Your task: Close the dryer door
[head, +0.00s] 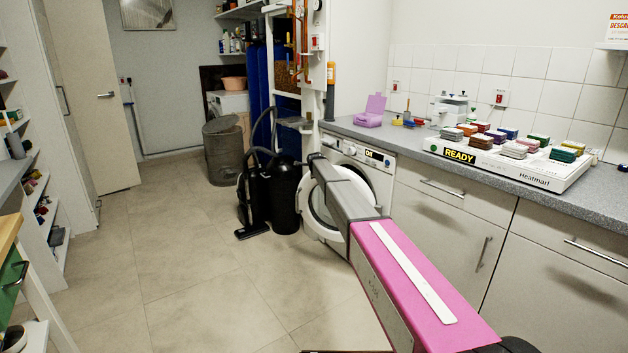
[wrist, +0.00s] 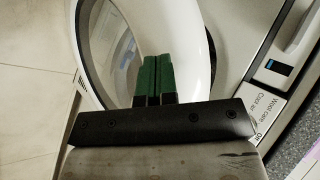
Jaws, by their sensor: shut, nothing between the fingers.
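The dryer (head: 378,182) is a white front-loading machine under the counter, with a dark display on its panel. Its round white door (head: 312,222) stands open, swung out toward the left, and my arm hides part of it. In the wrist view the white door ring (wrist: 190,25) and its glass (wrist: 112,45) fill the upper left and middle. A dark gap shows between the ring and the dryer front (wrist: 232,35). My gripper (wrist: 156,58) has green fingers pressed together and empty, in front of the door ring; whether they touch it I cannot tell.
A black vacuum cleaner (head: 285,195) stands on the floor just left of the door. The tiled floor (head: 185,255) at left is clear.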

